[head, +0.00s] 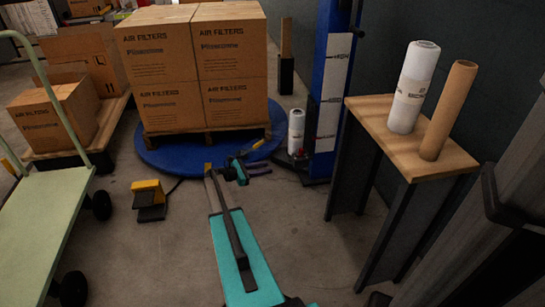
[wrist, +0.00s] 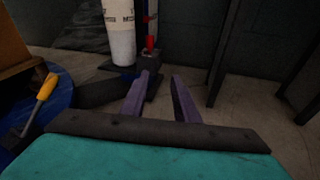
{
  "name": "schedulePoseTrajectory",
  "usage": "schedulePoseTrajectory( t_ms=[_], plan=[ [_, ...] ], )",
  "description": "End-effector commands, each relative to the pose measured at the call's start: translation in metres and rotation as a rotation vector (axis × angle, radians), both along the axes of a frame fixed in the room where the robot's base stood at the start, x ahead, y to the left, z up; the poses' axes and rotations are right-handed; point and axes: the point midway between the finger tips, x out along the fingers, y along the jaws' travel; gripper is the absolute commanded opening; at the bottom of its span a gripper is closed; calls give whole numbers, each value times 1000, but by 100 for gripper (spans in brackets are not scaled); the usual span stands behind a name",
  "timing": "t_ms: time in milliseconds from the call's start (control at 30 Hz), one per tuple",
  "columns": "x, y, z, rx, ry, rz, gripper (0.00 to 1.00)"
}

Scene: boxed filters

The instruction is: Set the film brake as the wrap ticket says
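My gripper (head: 262,167) reaches low toward the blue mast (head: 326,80). In the wrist view its two purple fingers (wrist: 160,80) are apart with nothing between them. Beyond them a red part (wrist: 150,45), possibly the film brake, stands above a dark block (wrist: 140,63), just right of the white film roll (wrist: 120,32). The fingers appear short of it. In the head view the film roll (head: 296,130) stands upright at the mast's foot. The brake setting is unreadable. The mast bears white labels; the upper one (head: 341,57) seems to read HIGH. I cannot make out a wrap ticket.
Stacked air filter boxes (head: 190,68) stand on a pallet on the blue turntable (head: 158,158). A yellow-handled tool (wrist: 45,88) is at its edge. A yellow pedal (head: 148,190) is on the floor. A wooden stand (head: 450,160) with a roll and tube is right; a green cart (head: 45,190) left.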

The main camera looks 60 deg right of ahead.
Motion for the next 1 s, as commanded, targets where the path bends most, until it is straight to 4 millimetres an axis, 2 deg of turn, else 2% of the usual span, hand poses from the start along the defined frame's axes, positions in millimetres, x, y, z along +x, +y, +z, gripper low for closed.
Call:
schedulePoseTrajectory(
  t_ms=[33, 500, 1000],
  plan=[
    [2, 17, 11, 13, -24, 5, 28],
    [18, 143, 16, 127, -260, -13, 28],
    [12, 281, 39, 255, -471, -94, 28]
  ],
)
